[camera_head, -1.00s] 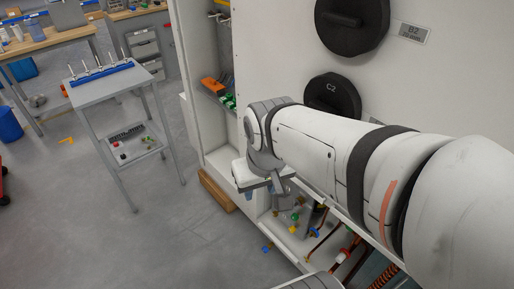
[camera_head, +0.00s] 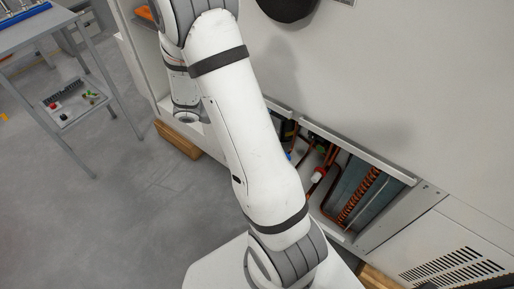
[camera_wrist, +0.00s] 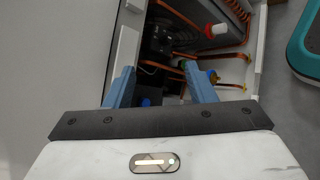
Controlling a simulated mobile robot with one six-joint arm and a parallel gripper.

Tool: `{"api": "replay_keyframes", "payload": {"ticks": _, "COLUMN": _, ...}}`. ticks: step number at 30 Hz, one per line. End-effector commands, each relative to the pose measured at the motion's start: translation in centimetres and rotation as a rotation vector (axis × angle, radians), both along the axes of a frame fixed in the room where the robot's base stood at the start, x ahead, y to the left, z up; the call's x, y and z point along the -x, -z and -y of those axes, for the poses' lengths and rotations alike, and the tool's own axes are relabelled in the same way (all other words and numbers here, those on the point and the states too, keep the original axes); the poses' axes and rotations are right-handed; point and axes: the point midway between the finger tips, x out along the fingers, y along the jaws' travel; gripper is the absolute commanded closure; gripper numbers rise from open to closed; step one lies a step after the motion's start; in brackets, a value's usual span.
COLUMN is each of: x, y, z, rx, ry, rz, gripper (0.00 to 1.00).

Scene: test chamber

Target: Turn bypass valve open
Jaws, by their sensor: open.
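My gripper (camera_wrist: 160,88) is open in the wrist view, with two blue fingers apart and nothing between them that I can see held. It points into an open low compartment with copper pipes. A red-and-white fitting (camera_wrist: 216,30) sits on the piping beyond the fingers, and also shows in the head view (camera_head: 319,174). A blue part (camera_wrist: 146,102) is low between the fingers. I cannot tell which is the bypass valve. In the head view my arm hides the gripper.
The white cabinet wall (camera_head: 400,110) rises above the compartment, whose lower edge and side walls bound the space. A copper coil (camera_head: 360,194) lies at its right. A grey trolley (camera_head: 35,32) stands left on open floor. A teal-edged object (camera_wrist: 305,45) is at the wrist view's right.

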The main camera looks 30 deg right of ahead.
Motion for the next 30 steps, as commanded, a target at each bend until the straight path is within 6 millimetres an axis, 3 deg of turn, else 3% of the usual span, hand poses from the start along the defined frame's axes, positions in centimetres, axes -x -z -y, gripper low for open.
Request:
{"api": "replay_keyframes", "payload": {"ticks": 1, "x": -0.7, "y": 2.6, "z": 0.5, "rx": 0.042, "ry": -0.031, "rz": -0.031, "gripper": 0.50}}
{"api": "replay_keyframes", "payload": {"ticks": 5, "x": -2.6, "y": 6.9, "z": 1.7, "rx": 0.152, "ry": -0.122, "rz": -0.083, "gripper": 0.50}}
{"api": "replay_keyframes", "payload": {"ticks": 9, "x": -4.9, "y": 13.4, "z": 2.7, "rx": 0.273, "ry": -0.259, "rz": -0.132, "gripper": 0.50}}
{"api": "replay_keyframes", "payload": {"ticks": 18, "x": -8.2, "y": 27.9, "z": 2.6, "rx": 0.434, "ry": -0.593, "rz": -0.159, "gripper": 0.50}}
{"api": "replay_keyframes", "payload": {"ticks": 21, "x": -8.6, "y": 31.1, "z": 2.3, "rx": 0.451, "ry": -0.672, "rz": -0.150, "gripper": 0.50}}
{"api": "replay_keyframes", "payload": {"ticks": 24, "x": -8.6, "y": 33.0, "z": 2.0, "rx": 0.459, "ry": -0.719, "rz": -0.143, "gripper": 0.50}}
{"api": "replay_keyframes", "payload": {"ticks": 30, "x": -9.1, "y": 33.9, "z": 3.0, "rx": 0.462, "ry": -0.742, "rz": -0.135, "gripper": 0.50}}
